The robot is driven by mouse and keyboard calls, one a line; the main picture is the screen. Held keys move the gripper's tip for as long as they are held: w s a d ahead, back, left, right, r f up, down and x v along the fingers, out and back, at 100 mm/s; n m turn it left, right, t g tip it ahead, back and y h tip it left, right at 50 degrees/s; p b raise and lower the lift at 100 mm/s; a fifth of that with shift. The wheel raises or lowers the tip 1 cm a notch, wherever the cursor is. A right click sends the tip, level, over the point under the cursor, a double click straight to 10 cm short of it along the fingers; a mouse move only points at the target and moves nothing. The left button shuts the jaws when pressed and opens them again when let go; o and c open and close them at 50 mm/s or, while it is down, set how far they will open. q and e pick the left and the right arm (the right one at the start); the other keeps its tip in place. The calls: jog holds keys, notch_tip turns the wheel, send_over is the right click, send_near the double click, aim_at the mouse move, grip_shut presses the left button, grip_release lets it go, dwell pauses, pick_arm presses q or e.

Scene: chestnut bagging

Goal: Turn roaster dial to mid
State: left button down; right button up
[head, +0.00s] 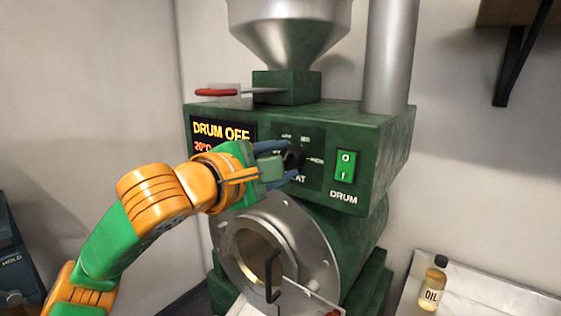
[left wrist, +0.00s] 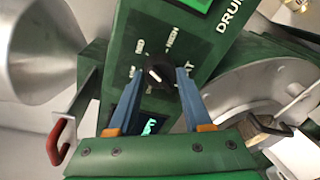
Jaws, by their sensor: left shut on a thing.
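The green roaster (head: 290,185) fills the middle of the head view. Its black heat dial (head: 293,158) sits on the front panel between the display and the drum switch. My left gripper (head: 285,160) is at the dial, its blue fingers on either side of it and shut on it. In the left wrist view the dial (left wrist: 157,70) shows a white mark and lies between the fingertips of the gripper (left wrist: 160,75). The LOW, MED and HIGH labels stand around it. I cannot tell surely which label the mark points to. My right gripper is not in view.
The display (head: 222,133) reads DRUM OFF. The green drum switch (head: 346,163) is right of the dial. The round drum front (head: 310,240) with its handle is below. A red-handled slide (head: 217,92) sticks out above. An oil bottle (head: 433,283) stands at lower right.

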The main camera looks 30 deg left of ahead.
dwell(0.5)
pick_arm(q)
jog(key=shift+c, duration=1.6)
grip_release()
jog(key=s+b, duration=0.2)
jog(key=s, duration=0.5)
jog(key=shift+a+r, duration=0.3)
jog(key=shift+r, duration=0.05)
